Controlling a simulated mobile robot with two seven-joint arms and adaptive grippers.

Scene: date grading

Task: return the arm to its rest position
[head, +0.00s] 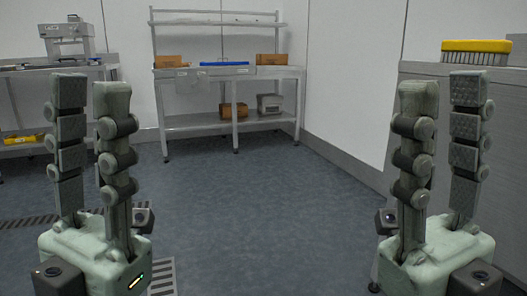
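My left gripper (91,95) stands upright at the left of the head view, with its pale green base at the bottom and its fingers pointing up. Its fingers are apart with nothing between them. My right gripper (442,92) stands upright at the right, also with its fingers apart and empty. Both are held up in front of me at about the same height. Neither touches anything that I can see.
A metal bench (230,72) with a shelf, cardboard boxes (272,60) and a blue tray stands at the back. A grey cabinet (375,135) at the right bears a yellow brush (476,46). A steel table with a machine (68,38) is at the left. The middle floor (262,200) is clear.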

